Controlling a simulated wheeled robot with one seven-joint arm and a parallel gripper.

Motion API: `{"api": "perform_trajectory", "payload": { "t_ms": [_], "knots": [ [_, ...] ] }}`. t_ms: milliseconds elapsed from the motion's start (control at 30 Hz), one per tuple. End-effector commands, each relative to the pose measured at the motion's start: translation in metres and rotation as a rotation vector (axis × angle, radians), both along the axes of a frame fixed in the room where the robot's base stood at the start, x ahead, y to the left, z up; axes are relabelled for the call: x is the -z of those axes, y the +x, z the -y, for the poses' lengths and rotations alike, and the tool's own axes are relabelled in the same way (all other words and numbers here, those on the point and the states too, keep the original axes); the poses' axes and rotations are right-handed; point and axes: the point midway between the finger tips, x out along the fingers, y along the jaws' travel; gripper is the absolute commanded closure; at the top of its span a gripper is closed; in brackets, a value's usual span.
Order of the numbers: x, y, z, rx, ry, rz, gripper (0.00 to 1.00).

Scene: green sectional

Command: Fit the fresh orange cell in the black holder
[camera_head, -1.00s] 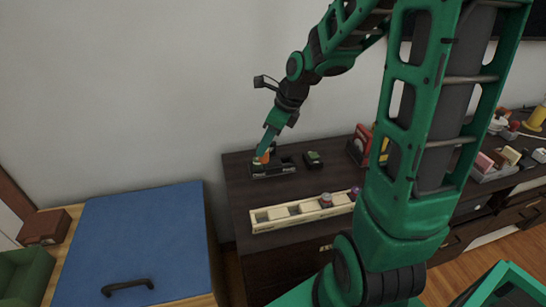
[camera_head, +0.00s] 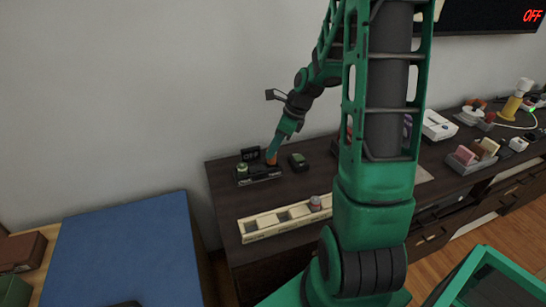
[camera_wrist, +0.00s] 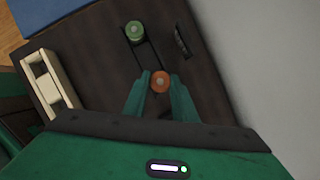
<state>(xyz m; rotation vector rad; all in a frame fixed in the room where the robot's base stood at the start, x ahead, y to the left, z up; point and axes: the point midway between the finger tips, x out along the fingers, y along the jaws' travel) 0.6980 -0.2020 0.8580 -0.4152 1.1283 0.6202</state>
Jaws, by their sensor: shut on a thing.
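My gripper (camera_head: 272,156) is shut on the orange cell (camera_head: 271,159), at the right end of the black holder (camera_head: 258,177). In the wrist view the orange cell (camera_wrist: 160,81) stands between my two fingertips (camera_wrist: 157,92). A green cell (camera_head: 242,167) sits at the left end of the holder; it also shows in the wrist view (camera_wrist: 135,30). A small dark panel (camera_head: 250,154) reading OFF stands behind the holder. I cannot tell whether the orange cell's lower end touches the holder.
A cream tray with compartments (camera_head: 285,218) lies in front, with a round-topped piece in it. A small black and green device (camera_head: 298,160) lies right of the holder. A blue-topped cabinet (camera_head: 125,250) stands left. The wall is close behind.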

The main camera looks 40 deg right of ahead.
Motion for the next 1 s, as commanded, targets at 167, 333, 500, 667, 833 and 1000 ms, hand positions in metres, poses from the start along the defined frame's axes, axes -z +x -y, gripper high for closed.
{"api": "perform_trajectory", "payload": {
  "t_ms": [167,333,500,667,833,1000],
  "knots": [
    [0.009,0.000,0.002,0.001,0.002,0.000,1.00],
    [0.032,0.000,0.002,0.000,0.002,-0.002,1.00],
    [0.042,0.001,0.002,0.000,-0.001,0.001,1.00],
    [0.041,0.001,0.002,0.000,0.000,0.001,1.00],
    [0.043,0.000,0.002,0.000,-0.001,0.001,0.58],
    [0.043,0.000,0.002,0.000,-0.001,0.001,0.56]
  ]
}}
